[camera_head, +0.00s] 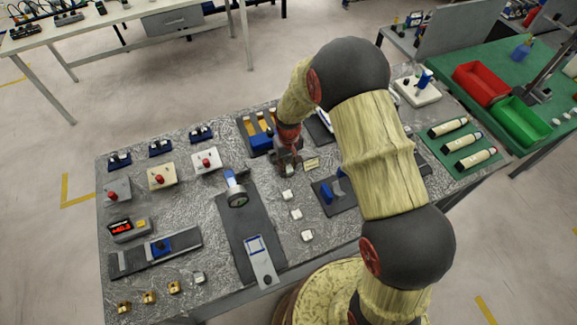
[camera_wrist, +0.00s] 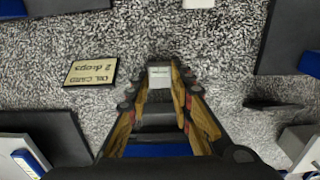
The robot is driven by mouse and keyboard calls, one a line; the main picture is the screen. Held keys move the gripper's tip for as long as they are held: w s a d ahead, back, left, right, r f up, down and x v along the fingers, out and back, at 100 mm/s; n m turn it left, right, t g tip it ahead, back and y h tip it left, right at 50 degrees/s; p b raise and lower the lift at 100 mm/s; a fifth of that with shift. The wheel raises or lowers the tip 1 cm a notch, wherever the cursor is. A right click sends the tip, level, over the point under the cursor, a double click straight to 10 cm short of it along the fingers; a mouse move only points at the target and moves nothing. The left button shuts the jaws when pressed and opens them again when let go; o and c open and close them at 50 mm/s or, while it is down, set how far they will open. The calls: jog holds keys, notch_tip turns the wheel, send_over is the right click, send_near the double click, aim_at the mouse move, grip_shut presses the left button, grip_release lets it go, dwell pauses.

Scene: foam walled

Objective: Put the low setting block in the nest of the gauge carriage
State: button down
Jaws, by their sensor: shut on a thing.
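My gripper (camera_head: 286,170) is over the middle of the bench, pointing down. In the wrist view its fingers (camera_wrist: 159,92) are closed on a small pale grey block (camera_wrist: 159,77), at the fingertips. In the head view I cannot make this block out, nor tell its height. The gauge carriage (camera_head: 263,268) is a light grey slide on a dark base, left of and nearer than my gripper. A dial gauge (camera_head: 237,197) stands behind the carriage on the same base.
Small pale blocks (camera_head: 296,214) stand in a row between my gripper and the near edge. An oil card (camera_head: 312,164) lies right of my gripper. A dark fixture with a blue part (camera_head: 328,192) is right of the row. A blue block (camera_head: 261,142) is behind my gripper.

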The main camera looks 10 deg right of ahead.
jog(key=shift+f, duration=0.2)
jog(key=c, duration=1.7)
grip_release()
jog(key=shift+o, duration=0.6)
